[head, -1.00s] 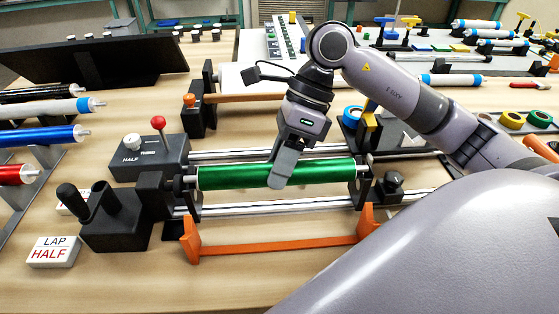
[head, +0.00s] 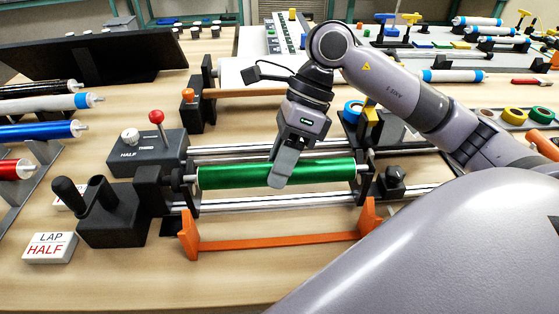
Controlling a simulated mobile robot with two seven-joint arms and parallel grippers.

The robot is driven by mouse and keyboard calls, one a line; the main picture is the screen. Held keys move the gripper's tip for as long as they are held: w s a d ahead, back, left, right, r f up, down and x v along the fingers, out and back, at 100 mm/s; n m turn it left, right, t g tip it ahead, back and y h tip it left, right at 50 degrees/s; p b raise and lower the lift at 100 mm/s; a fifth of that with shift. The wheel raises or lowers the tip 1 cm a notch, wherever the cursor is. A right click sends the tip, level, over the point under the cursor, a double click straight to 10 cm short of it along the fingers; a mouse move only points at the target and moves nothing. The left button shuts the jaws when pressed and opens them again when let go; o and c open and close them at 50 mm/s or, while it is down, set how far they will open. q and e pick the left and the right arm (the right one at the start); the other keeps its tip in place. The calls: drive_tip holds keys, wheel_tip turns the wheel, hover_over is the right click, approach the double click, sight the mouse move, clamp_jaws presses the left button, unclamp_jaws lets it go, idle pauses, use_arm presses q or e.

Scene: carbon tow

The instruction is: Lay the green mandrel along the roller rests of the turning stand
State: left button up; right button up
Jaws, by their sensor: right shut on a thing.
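The green mandrel (head: 235,176) lies level across the turning stand (head: 150,190), between its dark left and right end supports. Its thin end shafts sit at the supports; whether they bear fully on the roller rests is too small to tell. My right gripper (head: 284,175) comes down from above and is shut on the green mandrel near its middle. The fingers hide a short stretch of the mandrel. My left gripper is not in view.
An orange bracket (head: 280,241) stands in front of the stand. A red-knobbed lever box (head: 148,150) stands behind left, and a "LAP HALF" sign (head: 50,247) lies front left. Blue (head: 38,134) and red (head: 16,170) rolls rest at far left.

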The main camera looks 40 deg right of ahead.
drive_tip(key=shift+f, duration=0.15)
drive_tip(key=o, duration=1.3)
drive_tip(key=shift+o, duration=0.2)
drive_tip(key=v, duration=0.7)
